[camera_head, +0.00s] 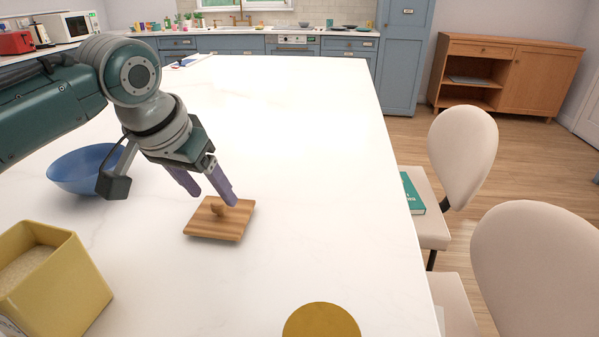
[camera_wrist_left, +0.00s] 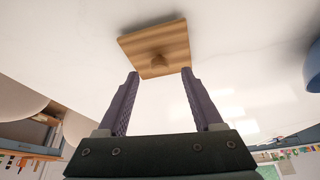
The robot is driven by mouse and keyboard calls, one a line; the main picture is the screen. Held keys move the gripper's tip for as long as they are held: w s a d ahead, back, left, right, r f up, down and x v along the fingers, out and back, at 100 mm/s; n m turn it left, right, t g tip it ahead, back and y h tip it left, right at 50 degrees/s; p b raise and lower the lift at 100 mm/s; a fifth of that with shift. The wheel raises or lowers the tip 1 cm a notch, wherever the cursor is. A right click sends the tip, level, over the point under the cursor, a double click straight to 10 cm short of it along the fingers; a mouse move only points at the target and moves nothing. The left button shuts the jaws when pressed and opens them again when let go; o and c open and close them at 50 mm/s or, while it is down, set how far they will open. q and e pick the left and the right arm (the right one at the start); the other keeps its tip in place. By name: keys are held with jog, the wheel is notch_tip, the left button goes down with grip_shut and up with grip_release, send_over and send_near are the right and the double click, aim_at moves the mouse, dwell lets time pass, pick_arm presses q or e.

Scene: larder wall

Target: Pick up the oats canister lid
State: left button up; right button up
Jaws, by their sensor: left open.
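The oats canister lid is a square wooden lid (camera_head: 213,229) with a small round knob, lying flat on the white counter in the head view. It also shows near the top of the left wrist view (camera_wrist_left: 165,42), with its knob facing the fingers. A yellow square canister (camera_head: 62,290) stands open at the lower left, filled with a pale grainy content. My left gripper (camera_head: 208,202) is open and empty, with its purple fingers close to the lid's far side. In the left wrist view its fingertips (camera_wrist_left: 160,73) lie either side of the knob's line, apart from the knob. My right gripper is not in view.
A blue bowl (camera_head: 84,172) sits on the counter left of the lid, partly behind my left arm. A round mustard-coloured top (camera_head: 321,321) shows at the front edge. Chairs (camera_head: 463,156) line the right side. The counter (camera_head: 310,160) right of and beyond the lid is clear.

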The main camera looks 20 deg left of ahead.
aim_at(220, 212)
pick_arm(q)
jog(key=shift+b+x, duration=0.3)
jog(key=shift+x, duration=1.15)
jog(key=shift+c, duration=0.3)
grip_shut()
